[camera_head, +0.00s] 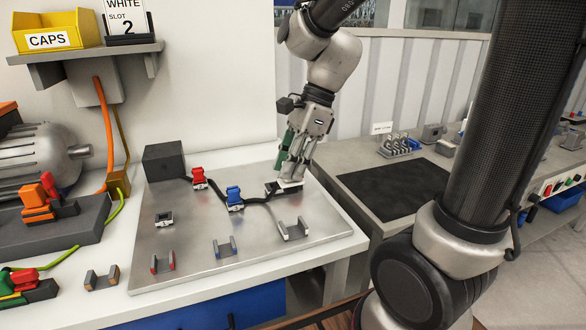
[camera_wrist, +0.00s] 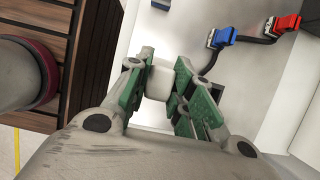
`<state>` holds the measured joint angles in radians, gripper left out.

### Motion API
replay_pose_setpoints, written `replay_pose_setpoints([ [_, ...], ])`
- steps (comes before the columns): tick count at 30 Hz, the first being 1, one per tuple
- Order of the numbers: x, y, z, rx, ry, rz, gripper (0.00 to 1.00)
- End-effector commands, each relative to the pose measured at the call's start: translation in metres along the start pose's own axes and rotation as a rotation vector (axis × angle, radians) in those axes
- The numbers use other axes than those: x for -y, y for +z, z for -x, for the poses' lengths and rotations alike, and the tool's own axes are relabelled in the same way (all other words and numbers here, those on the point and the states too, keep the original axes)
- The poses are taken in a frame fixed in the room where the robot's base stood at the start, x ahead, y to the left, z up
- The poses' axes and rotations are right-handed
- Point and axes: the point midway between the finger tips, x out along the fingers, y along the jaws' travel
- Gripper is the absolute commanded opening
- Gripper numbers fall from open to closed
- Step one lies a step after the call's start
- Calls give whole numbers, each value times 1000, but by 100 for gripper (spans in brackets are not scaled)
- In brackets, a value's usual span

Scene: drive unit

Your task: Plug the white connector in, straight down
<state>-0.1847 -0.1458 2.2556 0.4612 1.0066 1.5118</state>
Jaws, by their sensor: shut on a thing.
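My gripper (camera_head: 291,176) is over the right part of the metal plate (camera_head: 190,245), shut on the white connector (camera_head: 290,184). In the wrist view the white connector (camera_wrist: 160,80) shows between the green finger pads; its lower end is hidden. A dark block (camera_head: 272,189) is beside and partly under it, and a black cable ends near there. I cannot tell whether the connector touches the plate. A grey-white U-shaped holder (camera_head: 293,230) stands empty at front right. A sign (camera_head: 125,16) on the shelf reads WHITE SLOT 2.
A red connector (camera_head: 199,178) and a blue connector (camera_head: 235,198) sit along the cable from a black box (camera_head: 164,162). Red-edged (camera_head: 162,264) and blue-edged (camera_head: 225,248) holders and a small black-and-white block (camera_head: 164,220) stand on the plate. Bare plate lies between them.

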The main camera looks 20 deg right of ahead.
Motion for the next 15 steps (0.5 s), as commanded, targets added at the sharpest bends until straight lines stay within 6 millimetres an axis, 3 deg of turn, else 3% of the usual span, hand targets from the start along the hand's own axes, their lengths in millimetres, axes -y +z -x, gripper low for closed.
replay_pose_setpoints([
  [15, 69, -6, 2, 0, 0, 0, 0],
])
